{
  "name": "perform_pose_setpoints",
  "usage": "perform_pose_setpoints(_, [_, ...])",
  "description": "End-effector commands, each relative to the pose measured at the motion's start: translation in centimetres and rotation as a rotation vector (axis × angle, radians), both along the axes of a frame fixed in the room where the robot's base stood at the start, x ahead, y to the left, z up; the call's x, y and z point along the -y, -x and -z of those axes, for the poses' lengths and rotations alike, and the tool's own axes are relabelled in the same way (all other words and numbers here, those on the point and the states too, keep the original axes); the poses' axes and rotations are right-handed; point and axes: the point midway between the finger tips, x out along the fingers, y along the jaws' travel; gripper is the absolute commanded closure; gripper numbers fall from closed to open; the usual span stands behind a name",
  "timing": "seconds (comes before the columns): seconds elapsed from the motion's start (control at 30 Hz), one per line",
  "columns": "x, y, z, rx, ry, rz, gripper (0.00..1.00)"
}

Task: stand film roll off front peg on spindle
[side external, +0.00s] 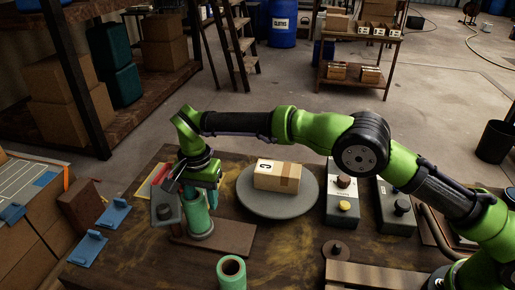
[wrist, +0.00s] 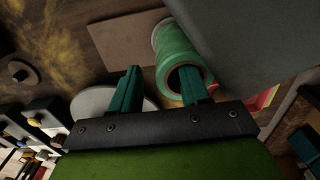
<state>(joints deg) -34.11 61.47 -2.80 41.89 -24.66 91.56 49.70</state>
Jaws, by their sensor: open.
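A green film roll (side external: 199,222) with a pale lower rim stands on a brown board (side external: 238,240), below my gripper (side external: 197,190). In the wrist view the same roll (wrist: 178,50) shows its brown core ring. My gripper (wrist: 160,88) is open; its right finger overlaps the core opening, and its left finger is outside the roll. I cannot tell whether the finger touches the roll. A second green roll (side external: 231,274) stands at the front edge of the side view, its bottom cut off. A small dark round base with a knob (side external: 336,249), possibly the spindle, is right of the board.
A carton (side external: 277,176) sits on a grey round turntable (side external: 262,207) right of my gripper. Control boxes (side external: 343,210) with knobs stand further right. Blue pieces (side external: 88,249) lie at left. Bare table lies between the board and the front roll.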

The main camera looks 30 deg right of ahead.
Motion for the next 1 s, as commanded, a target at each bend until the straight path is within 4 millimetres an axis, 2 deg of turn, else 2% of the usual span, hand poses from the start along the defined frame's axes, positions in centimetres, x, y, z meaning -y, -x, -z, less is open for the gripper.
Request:
perform_pose_setpoints(0.2, [-0.1,-0.1,-3.9,0.006,-0.003,0.0,0.54])
perform_pose_setpoints(0.43, [0.0,-0.1,-6.7,0.004,-0.001,-0.001,0.54])
perform_pose_setpoints(0.57, [1.2,-0.3,-8.6,0.013,-0.015,-0.009,0.54])
perform_pose_setpoints(0.67, [3.7,-0.5,-11.6,0.039,-0.043,-0.035,0.54])
perform_pose_setpoints(0.77, [7.5,0.1,-15.4,0.084,-0.082,-0.077,0.54])
perform_pose_setpoints(0.87, [11.4,1.6,-18.6,0.139,-0.117,-0.125,0.54])
perform_pose_setpoints(1.0, [16.4,5.0,-22.0,0.227,-0.154,-0.191,0.54])
